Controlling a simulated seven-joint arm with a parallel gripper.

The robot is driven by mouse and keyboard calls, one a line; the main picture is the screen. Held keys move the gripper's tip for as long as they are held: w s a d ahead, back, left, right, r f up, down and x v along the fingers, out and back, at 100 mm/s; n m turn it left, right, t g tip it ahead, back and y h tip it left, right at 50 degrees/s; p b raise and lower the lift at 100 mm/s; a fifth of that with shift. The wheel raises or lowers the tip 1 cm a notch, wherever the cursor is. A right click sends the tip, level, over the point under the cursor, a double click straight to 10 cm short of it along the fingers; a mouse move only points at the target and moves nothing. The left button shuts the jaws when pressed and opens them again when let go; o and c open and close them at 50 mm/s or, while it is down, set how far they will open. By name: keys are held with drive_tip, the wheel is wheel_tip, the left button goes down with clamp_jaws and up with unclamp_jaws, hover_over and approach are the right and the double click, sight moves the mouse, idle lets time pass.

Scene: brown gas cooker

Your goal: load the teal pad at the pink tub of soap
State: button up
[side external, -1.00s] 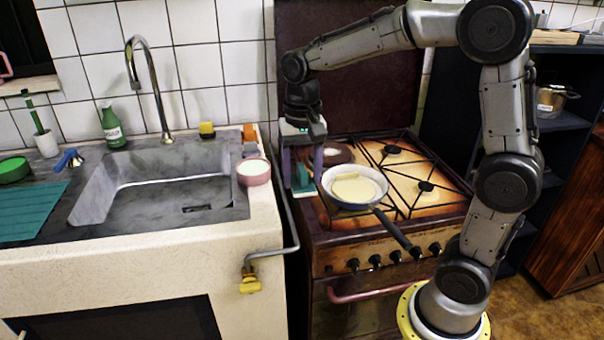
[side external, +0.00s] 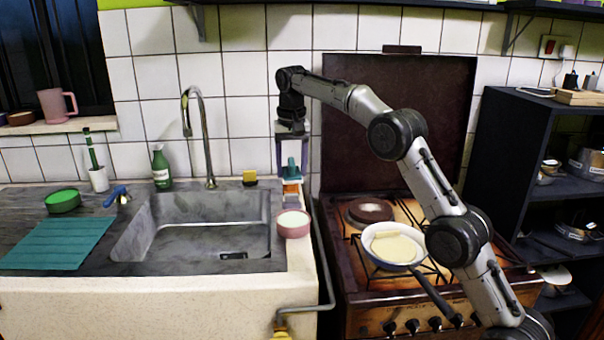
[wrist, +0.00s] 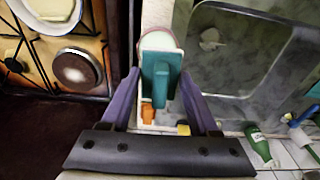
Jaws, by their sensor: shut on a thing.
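The pink tub (side external: 293,224) with white soap inside stands at the right end of the sink counter. My gripper (side external: 291,166) is above the counter strip behind the tub, pointing down, shut on the teal pad (side external: 291,173) by its upright grip. In the wrist view the purple fingers of my gripper (wrist: 160,100) are on either side of the teal pad (wrist: 161,68). The pad overlaps part of the tub (wrist: 158,40) there, with its rim and soap showing beyond. The pad appears clear of the soap in the side view; its underside is hidden.
The tap (side external: 190,130) rises behind the sink. The cooker at right holds a pan (side external: 392,245) with its handle forward. A pipe (side external: 325,265) runs beside the counter.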

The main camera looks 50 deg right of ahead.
drive_tip(key=w+d+f, duration=0.4)
drive_tip(key=f, duration=0.2)
hover_over(293, 214)
drive_tip(key=shift+s+a+f, duration=0.1)
drive_tip(key=shift+a+f, duration=0.05)
drive_tip(key=shift+f, duration=3.2)
drive_tip(key=shift+f, duration=0.9)
drive_tip(key=shift+r, duration=0.1)
wheel_tip(293, 214, up, 7)
drive_tip(key=shift+r, duration=0.1)
idle(0.3)
